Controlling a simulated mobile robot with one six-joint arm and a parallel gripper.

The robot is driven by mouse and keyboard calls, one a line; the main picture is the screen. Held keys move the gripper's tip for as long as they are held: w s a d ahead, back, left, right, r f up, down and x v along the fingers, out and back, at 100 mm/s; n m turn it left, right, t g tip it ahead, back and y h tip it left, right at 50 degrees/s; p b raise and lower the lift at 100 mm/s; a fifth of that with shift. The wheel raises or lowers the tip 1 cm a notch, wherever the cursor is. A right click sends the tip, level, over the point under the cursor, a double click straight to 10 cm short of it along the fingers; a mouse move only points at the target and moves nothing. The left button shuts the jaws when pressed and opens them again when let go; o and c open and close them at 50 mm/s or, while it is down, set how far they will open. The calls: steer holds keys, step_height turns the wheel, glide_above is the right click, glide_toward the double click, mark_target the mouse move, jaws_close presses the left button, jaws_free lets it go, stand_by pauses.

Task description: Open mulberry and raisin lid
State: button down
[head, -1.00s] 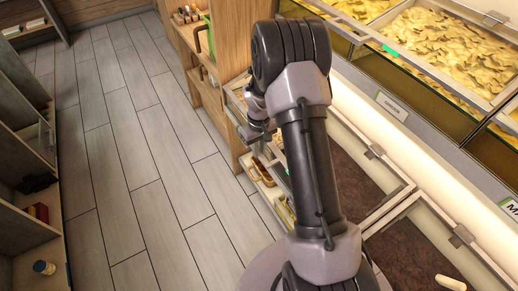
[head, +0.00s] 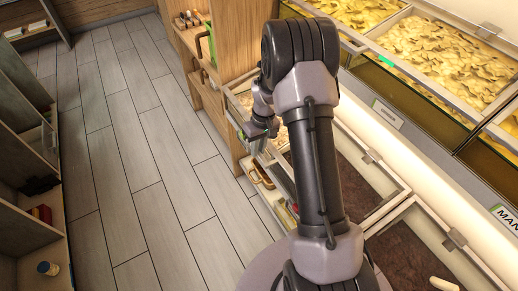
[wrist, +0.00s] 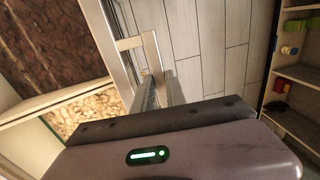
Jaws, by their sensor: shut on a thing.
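Clear-topped bins with pale frames stand in a row. One holds dark brown contents (head: 345,178), which also fill the upper left of the wrist view (wrist: 50,45). No label naming mulberry and raisin can be read. In the wrist view a pale bracket-shaped handle (wrist: 139,43) juts from the pale front rail over the floor. My gripper (wrist: 160,82) is shut on the handle, whose near end runs between the fingers. In the head view my gripper (head: 262,138) is at the bins' front edge, small and partly hidden by my arm.
A bin of cream-coloured pieces (wrist: 95,110) adjoins the dark one. Yellow-filled bins (head: 440,55) form the upper row. A wooden shelf (head: 190,60) stands beyond my gripper. Open tiled floor (head: 130,150) lies to the left, with dark shelving (head: 30,180) past it.

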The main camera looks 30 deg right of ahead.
steer(key=d+r+y+p, duration=0.2)
steer(key=d+r+p, duration=0.3)
steer(key=r+p, duration=0.4)
steer(key=d+r+y+p, duration=0.2)
steer(key=d+r+p, duration=0.4)
steer(key=r, duration=1.1)
steer(key=p, duration=0.3)
steer(key=shift+d+r+p, duration=0.15)
steer(key=shift+p, duration=0.2)
steer(key=shift+y, duration=0.3)
steer(key=c, duration=1.4)
jaws_free()
steer(key=shift+d, duration=0.2)
steer(key=shift+o, duration=0.2)
steer(key=shift+w, duration=0.1)
steer(key=shift+w, duration=0.1)
